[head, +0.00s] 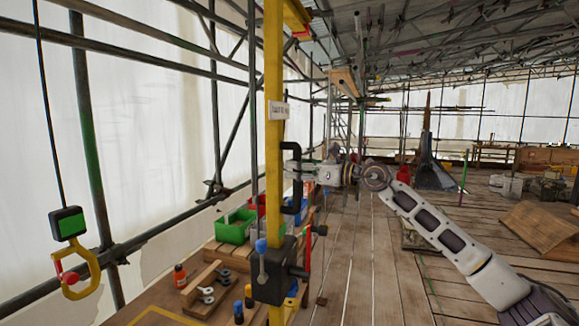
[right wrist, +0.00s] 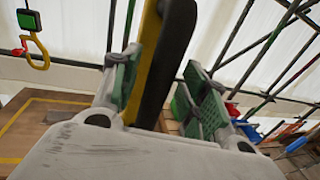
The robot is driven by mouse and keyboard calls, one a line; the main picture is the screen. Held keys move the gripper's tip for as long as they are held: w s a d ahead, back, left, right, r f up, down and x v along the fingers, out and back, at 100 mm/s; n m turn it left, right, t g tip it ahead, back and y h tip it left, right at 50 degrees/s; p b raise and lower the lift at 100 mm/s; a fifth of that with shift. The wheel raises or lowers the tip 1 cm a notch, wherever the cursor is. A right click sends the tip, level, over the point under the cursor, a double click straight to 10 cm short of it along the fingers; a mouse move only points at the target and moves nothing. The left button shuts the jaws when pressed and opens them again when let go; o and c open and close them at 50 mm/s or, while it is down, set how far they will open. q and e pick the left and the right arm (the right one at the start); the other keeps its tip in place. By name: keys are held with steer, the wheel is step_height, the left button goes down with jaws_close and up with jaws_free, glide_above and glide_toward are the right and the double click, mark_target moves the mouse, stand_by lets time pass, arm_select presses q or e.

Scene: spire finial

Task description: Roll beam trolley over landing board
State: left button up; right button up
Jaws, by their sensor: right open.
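A yellow post (head: 273,110) stands upright in the middle of the head view, with a small white label and a yellow beam (head: 296,14) at its top. The beam trolley itself cannot be made out. A black bar handle (head: 287,150) is fixed to the post. My right gripper (head: 293,171) is at this handle, open; in the right wrist view its green-padded fingers stand either side of the black bar (right wrist: 172,58). Contact cannot be told. A yellow hook (head: 79,273) hangs on a cable at the left. A brown board with yellow lines (head: 150,314), possibly the landing board, lies below. My left gripper is out of view.
A black clamp block (head: 268,274) with levers sits low on the post. Green bins (head: 234,227), a red-orange bottle (head: 180,276) and metal fittings (head: 206,294) stand on the bench behind. Scaffold tubes line the left.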

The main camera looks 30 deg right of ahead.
steer(key=shift+w+a, duration=0.1)
steer(key=shift+w, duration=0.05)
jaws_close()
stand_by(0.4)
